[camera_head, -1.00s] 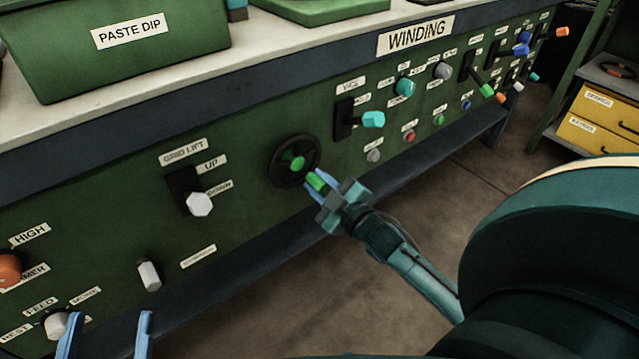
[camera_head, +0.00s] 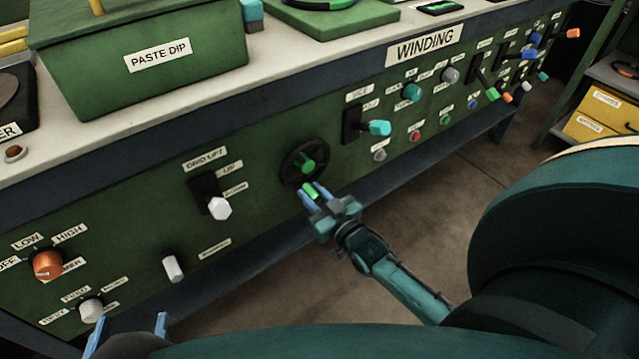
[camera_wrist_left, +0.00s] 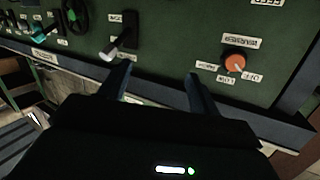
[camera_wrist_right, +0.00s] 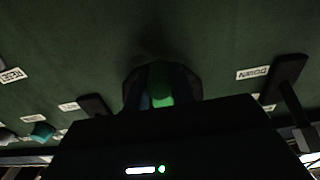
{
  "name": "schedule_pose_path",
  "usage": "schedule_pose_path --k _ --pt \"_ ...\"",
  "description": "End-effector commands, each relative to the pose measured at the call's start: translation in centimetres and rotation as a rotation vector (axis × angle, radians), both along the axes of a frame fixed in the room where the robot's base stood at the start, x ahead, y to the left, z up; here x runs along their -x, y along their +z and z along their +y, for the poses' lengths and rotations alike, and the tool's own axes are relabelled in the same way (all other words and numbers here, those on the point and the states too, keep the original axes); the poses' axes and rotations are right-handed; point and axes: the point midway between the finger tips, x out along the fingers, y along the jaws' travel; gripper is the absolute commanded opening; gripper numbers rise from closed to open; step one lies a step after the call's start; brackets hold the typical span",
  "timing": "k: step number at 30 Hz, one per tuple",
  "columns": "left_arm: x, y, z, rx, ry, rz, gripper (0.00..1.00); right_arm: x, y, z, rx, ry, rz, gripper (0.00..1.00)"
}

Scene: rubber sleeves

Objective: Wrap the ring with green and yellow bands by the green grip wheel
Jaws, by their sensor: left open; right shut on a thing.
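The grip wheel is a black wheel (camera_head: 293,178) with a green hub (camera_head: 308,166) on the green front panel. Its green grip (camera_head: 310,190) stands at the wheel's lower side. My right gripper (camera_head: 309,192) is shut on this grip; in the right wrist view the green grip (camera_wrist_right: 160,90) shows between the fingers. My left gripper (camera_head: 129,326) is open and empty in front of the panel's lower left; its two fingers (camera_wrist_left: 157,84) show apart in the left wrist view. I cannot make out a ring with green and yellow bands; the green platform on the bench top is cut off by the frame.
The panel carries a white grid lift lever (camera_head: 219,208), a white handle (camera_head: 174,268), an orange knob (camera_head: 47,264) and a turquoise lever (camera_head: 379,127). A green paste dip box (camera_head: 200,75) stands on the bench. The floor before the panel is clear.

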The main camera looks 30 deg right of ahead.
Motion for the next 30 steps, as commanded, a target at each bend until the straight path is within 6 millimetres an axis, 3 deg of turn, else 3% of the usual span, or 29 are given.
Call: schedule_pose_path --k 15,30 --pt "1.2 0.6 0.6 -0.001 0.019 0.219 0.63 0.2 1.2 2.4 -0.441 0.001 0.036 0.00" --pt "1.3 1.6 1.0 0.031 0.037 0.212 0.63 0.3 1.6 3.2 -0.611 0.001 0.048 0.00"
